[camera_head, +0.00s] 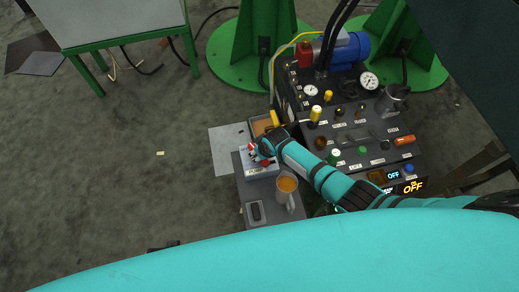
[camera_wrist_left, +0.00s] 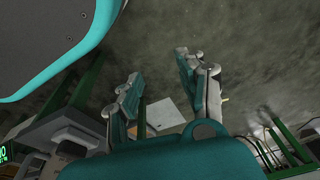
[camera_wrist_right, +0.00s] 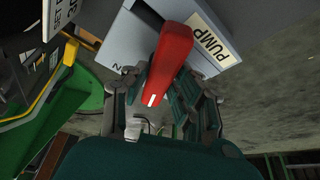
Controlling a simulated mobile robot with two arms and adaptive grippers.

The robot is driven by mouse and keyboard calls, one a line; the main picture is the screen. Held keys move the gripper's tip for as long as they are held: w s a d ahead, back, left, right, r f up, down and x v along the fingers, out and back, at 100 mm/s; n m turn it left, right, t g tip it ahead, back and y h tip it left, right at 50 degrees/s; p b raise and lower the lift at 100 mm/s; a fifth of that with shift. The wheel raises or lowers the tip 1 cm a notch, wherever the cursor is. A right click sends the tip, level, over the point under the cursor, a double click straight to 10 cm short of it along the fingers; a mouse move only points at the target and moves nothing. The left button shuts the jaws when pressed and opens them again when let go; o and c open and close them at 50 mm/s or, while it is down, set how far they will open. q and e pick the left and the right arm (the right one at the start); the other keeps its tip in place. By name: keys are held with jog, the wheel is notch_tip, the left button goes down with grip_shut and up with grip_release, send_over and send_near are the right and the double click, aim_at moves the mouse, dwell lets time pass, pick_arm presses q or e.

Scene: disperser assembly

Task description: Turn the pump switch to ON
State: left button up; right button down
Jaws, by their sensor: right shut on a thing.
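The pump switch is a red lever handle (camera_wrist_right: 170,62) on a light grey box (camera_wrist_right: 129,40) with a PUMP label (camera_wrist_right: 212,44) in the right wrist view. My right gripper (camera_wrist_right: 166,92) is shut on the handle, with a finger on each side of it. In the head view the grey pump box (camera_head: 258,168) stands on a small grey table, and my right gripper (camera_head: 260,150) is over it, hiding much of the switch. I cannot read the switch's position. My left gripper (camera_wrist_left: 164,82) is open and empty in the left wrist view, away from the switch.
The small table (camera_head: 252,190) also holds an orange-topped mug (camera_head: 287,186) and a dark handheld device (camera_head: 256,211). The control console (camera_head: 345,135), with knobs, gauges and displays reading OFF (camera_head: 412,188), stands right of it. Open floor lies left.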

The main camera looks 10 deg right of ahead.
jog(key=m+h+p, duration=0.1)
jog(key=m, duration=0.2)
jog(key=shift+a+r, duration=0.1)
jog(key=shift+a, duration=0.05)
pick_arm(q)
jog(key=s+f, duration=0.5)
jog(key=f, duration=0.1)
jog(key=shift+a+g+p, duration=0.3)
jog(key=shift+a+p, duration=0.05)
jog(key=shift+p, duration=0.05)
pick_arm(e)
jog(key=shift+m+h, duration=0.4)
jog(key=shift+m, duration=0.6)
jog(key=c, duration=1.1)
grip_release()
jog(key=shift+t, duration=0.3)
jog(key=v, duration=1.2)
